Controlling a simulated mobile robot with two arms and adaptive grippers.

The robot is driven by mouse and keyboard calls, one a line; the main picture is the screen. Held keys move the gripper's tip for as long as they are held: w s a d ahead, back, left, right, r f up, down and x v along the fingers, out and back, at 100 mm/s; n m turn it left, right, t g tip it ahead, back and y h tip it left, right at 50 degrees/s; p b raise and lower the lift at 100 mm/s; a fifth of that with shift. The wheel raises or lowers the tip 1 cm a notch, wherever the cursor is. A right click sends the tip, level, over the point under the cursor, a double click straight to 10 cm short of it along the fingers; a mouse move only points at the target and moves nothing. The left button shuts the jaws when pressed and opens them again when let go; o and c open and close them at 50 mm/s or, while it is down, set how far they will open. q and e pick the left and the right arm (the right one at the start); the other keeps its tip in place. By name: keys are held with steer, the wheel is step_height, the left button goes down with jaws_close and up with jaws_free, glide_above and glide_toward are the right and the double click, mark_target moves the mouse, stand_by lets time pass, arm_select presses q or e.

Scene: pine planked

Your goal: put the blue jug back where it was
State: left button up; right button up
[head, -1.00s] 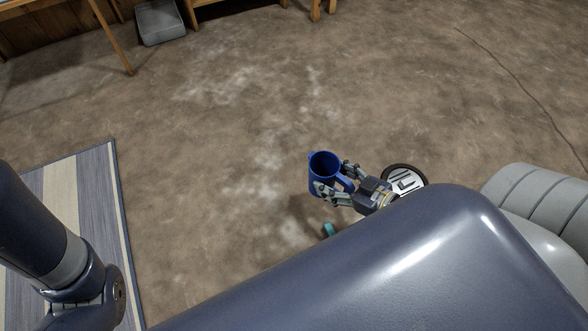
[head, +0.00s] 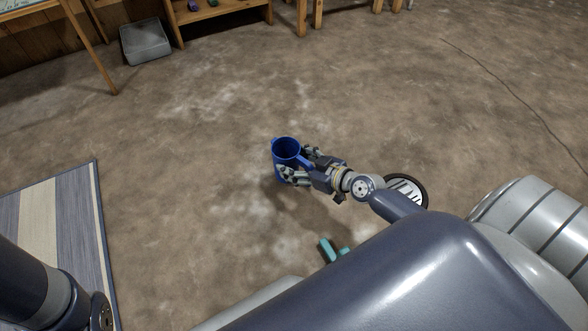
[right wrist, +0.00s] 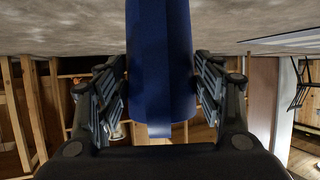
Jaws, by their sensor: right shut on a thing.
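The blue jug (head: 287,149) is in the head view, open top up and held above the floor. My right gripper (head: 297,166) is shut on its side. In the right wrist view the blue jug (right wrist: 160,65) fills the middle between the two fingers of my right gripper (right wrist: 163,95), one on each side. The fingers hide part of the jug in the head view. My left arm shows at the lower left of the head view, but its gripper does not.
A grey bin (head: 146,43) stands by the wall beside a low wooden shelf (head: 222,14) with small items. A striped rug (head: 55,225) lies at left. A small teal thing (head: 328,250) is below the gripper. A thin cable (head: 510,95) lies at right. The middle floor is clear.

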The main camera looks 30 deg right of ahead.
mark_target(297, 169)
steer(key=shift+w+f, duration=0.15)
steer(key=shift+w, duration=0.4)
step_height(297, 169, down, 3)
steer(key=b, duration=0.3)
steer(key=shift+f, duration=0.2)
steer(key=shift+f+b, duration=0.1)
steer(key=shift+b, duration=0.25)
steer(key=o, duration=1.5)
